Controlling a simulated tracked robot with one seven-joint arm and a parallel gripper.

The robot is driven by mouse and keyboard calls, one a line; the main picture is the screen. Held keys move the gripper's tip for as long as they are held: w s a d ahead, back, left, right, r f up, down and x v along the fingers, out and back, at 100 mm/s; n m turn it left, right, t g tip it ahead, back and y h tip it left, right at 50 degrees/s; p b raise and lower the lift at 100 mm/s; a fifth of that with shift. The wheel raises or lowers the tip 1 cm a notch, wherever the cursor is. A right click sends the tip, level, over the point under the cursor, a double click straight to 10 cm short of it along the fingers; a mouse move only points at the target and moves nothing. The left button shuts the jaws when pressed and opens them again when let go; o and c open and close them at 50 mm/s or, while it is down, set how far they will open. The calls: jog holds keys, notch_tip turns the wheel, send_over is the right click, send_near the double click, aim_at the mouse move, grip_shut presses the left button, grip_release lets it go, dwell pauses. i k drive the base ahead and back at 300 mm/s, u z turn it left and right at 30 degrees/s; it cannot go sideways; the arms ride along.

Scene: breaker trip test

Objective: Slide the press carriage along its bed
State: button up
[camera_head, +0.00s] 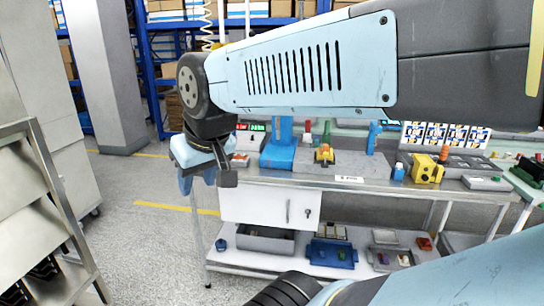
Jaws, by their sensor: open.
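My gripper (207,181) hangs at the end of my arm in the left half of the head view, with its fingers pointing down. It is open, and I see nothing between the fingers. It shows in front of the bench's left end, left of a blue press-like stand (280,156). To the right of that stand lies a flat grey plate (358,166), which may be the bed. I cannot tell for sure which part is the press carriage. My arm hides what lies above and behind.
The bench top (290,176) also holds a yellow device (427,168), a grey tray and a small blue piece (398,171). A lower shelf carries bins (265,240). A metal rack (60,200) stands at the left. Floor between rack and bench is clear.

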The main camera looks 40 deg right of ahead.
aim_at(324, 164)
jog(key=u, duration=0.15)
jog(key=k, duration=0.9)
jog(key=z, duration=1.5)
jog(key=i, duration=1)
jog(key=u, duration=0.1)
